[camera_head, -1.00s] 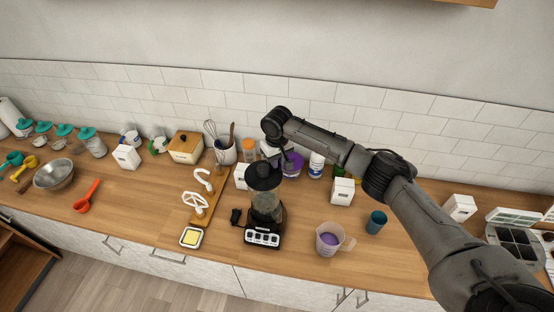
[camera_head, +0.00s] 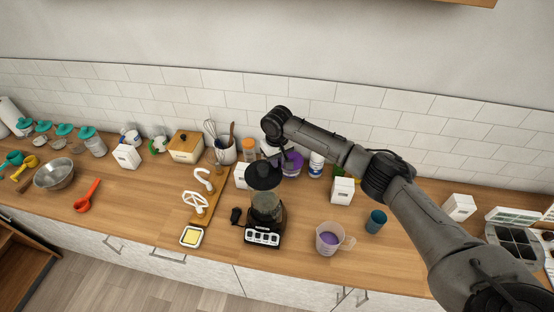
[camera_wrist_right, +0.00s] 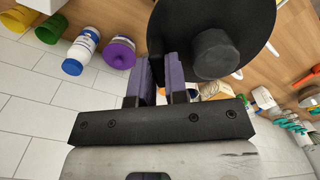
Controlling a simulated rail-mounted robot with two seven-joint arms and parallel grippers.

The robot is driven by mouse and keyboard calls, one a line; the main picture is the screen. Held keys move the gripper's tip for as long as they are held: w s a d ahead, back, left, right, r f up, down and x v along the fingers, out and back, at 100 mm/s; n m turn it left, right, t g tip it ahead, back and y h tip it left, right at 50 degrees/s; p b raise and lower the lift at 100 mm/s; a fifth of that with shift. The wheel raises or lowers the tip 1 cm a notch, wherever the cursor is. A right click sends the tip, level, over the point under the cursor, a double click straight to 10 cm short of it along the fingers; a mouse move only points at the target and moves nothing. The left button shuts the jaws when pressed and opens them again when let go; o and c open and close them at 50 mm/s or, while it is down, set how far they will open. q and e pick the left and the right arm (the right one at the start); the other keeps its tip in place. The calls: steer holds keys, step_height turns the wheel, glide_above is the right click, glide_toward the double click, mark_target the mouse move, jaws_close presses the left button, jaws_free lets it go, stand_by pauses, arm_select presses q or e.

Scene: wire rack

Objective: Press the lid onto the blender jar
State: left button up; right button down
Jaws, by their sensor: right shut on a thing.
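The blender (camera_head: 263,236) stands on the wooden counter, with its clear jar (camera_head: 267,207) upright on the black base. The dark round lid (camera_head: 262,177) is at the top of the jar in the head view. I cannot tell whether it touches the rim, since the lid covers it. My right gripper (camera_head: 270,152) is above and behind the lid, partly hidden by my arm. In the right wrist view, the purple-padded fingers (camera_wrist_right: 160,80) are shut on the edge of the lid (camera_wrist_right: 240,25), beside its round knob. The left gripper is out of view.
A measuring jug (camera_head: 329,240) with purple contents and a teal cup (camera_head: 376,222) stand to the right. A wooden board (camera_head: 209,205) with white beaters and a butter dish (camera_head: 191,237) lie to the left. Canisters and a utensil crock (camera_head: 226,153) line the back.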

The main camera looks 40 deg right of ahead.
steer(key=shift+f, duration=0.1)
stand_by(0.4)
steer(key=shift+f, duration=0.5)
steer(key=shift+f, duration=0.1)
stand_by(0.7)
steer(key=shift+f, duration=0.3)
steer(key=c, duration=1.3)
jaws_free()
steer(key=shift+o, duration=1.2)
steer(key=shift+o, duration=0.4)
steer(key=shift+o, duration=1.1)
